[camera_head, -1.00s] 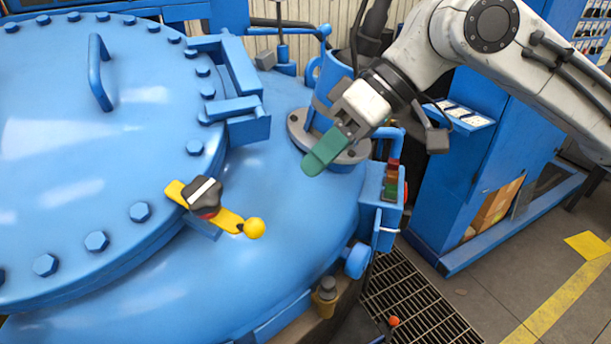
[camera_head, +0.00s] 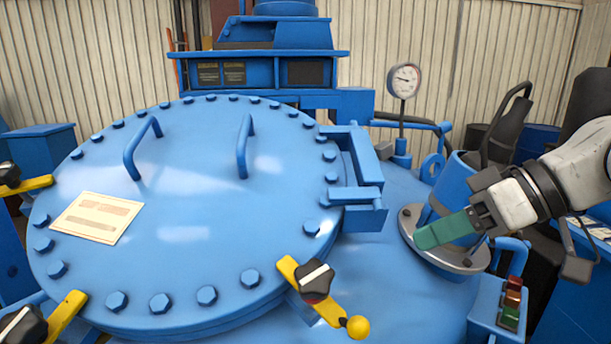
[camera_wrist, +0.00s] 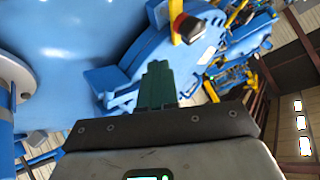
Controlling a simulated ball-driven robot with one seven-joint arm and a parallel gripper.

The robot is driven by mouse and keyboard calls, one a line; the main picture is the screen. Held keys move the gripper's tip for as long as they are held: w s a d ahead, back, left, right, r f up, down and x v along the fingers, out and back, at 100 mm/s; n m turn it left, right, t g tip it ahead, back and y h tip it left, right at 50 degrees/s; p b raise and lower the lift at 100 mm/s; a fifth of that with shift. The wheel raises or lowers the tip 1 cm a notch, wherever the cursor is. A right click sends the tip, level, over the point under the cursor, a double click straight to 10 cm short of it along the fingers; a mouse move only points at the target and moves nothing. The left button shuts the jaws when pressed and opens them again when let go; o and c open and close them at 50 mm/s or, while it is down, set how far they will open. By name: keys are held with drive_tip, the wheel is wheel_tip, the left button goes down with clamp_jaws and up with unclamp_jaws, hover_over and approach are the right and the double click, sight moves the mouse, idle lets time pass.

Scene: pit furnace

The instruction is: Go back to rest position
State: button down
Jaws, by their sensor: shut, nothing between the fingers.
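My gripper (camera_head: 447,231) has green fingers pressed together, with nothing between them. In the head view it is at the right, in front of a blue cylinder on a grey flange, pointing left. It is right of the blue furnace lid (camera_head: 200,215) and its hinge, apart from the lid. In the wrist view my gripper (camera_wrist: 158,82) shows its green fingers closed in the middle, with blue furnace parts beyond.
The lid is shut, with several bolts, two handles and a paper label (camera_head: 97,217). A yellow-and-black clamp lever (camera_head: 316,285) is at its front edge. A gauge (camera_head: 404,81) and a box with coloured buttons (camera_head: 512,300) are near my arm.

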wheel_tip(320, 180, down, 14)
drive_tip(key=w+a+m+t, duration=0.2)
drive_tip(key=w+m+t, duration=0.1)
drive_tip(key=m+t, duration=0.1)
drive_tip(key=s+d+f+m+g+h, duration=0.15)
drive_tip(key=s+f, duration=0.25)
drive_tip(key=f, duration=0.4)
drive_tip(key=s+f+m+h, duration=0.2)
drive_tip(key=s+f, duration=0.2)
drive_tip(key=f, duration=0.4)
drive_tip(key=s+d+f+g+h, duration=0.1)
drive_tip(key=s+d+f+h, duration=0.1)
drive_tip(key=s+f, duration=0.3)
drive_tip(key=s+d+f+m+g+h, duration=0.1)
drive_tip(key=s+d+f, duration=0.4)
drive_tip(key=s, duration=0.6)
drive_tip(key=s+d+f+g+h, duration=0.3)
drive_tip(key=s+f, duration=0.2)
drive_tip(key=s, duration=0.4)
drive_tip(key=shift+d+f, duration=0.25)
drive_tip(key=shift+f, duration=0.1)
drive_tip(key=c, duration=1.8)
unclamp_jaws()
drive_tip(key=shift+m+g+h, duration=0.25)
